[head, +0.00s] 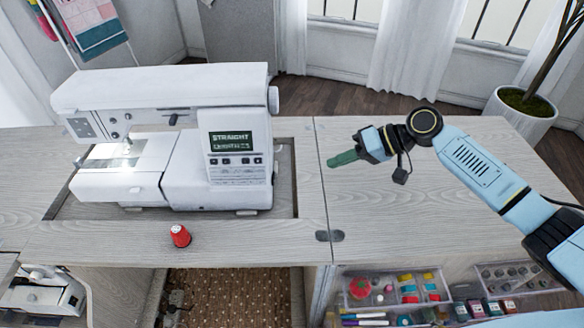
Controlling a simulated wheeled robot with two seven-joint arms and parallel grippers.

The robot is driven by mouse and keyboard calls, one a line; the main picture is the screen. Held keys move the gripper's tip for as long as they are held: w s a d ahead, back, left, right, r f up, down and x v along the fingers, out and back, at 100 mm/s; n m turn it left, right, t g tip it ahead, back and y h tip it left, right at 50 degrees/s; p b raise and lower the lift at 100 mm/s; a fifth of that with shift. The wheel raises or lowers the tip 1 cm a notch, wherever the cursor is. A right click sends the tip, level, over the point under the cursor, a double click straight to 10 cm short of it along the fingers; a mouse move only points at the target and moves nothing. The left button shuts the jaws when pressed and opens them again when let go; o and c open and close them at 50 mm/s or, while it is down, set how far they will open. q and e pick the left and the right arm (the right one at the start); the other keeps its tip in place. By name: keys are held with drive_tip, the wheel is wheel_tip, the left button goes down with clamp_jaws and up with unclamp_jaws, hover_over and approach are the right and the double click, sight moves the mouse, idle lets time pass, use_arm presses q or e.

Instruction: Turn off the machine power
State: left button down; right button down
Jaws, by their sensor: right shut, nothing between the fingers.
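The white sewing machine (170,180) sits in a recess in the wooden cabinet top. Its small display (231,141) is lit and reads "STRAIGHT", with a row of buttons below it. A light shines by the needle at the machine's left end. A handwheel (274,100) is on its right end; no power switch can be made out. My right gripper (332,161) is shut and empty, with green fingers pointing left toward the machine. It is above the right part of the cabinet top, apart from the machine. My left gripper is not in view.
Open trays (395,288) of sewing supplies lie below at right. A potted plant (520,115) stands behind right. The right cabinet top (400,225) is clear.

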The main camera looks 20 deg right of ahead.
sight(274, 179)
use_arm(q)
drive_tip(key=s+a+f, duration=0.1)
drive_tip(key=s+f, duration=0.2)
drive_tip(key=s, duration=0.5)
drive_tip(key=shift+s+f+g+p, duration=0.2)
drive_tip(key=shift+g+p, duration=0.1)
drive_tip(key=shift+p, duration=0.15)
use_arm(e)
drive_tip(key=n, duration=0.4)
drive_tip(key=n+h, duration=0.1)
drive_tip(key=n, duration=0.3)
drive_tip(key=w+r+n, duration=0.1)
drive_tip(key=n, duration=0.3)
drive_tip(key=shift+a+h, duration=0.1)
drive_tip(key=shift+h, duration=0.2)
drive_tip(key=shift+a, duration=0.1)
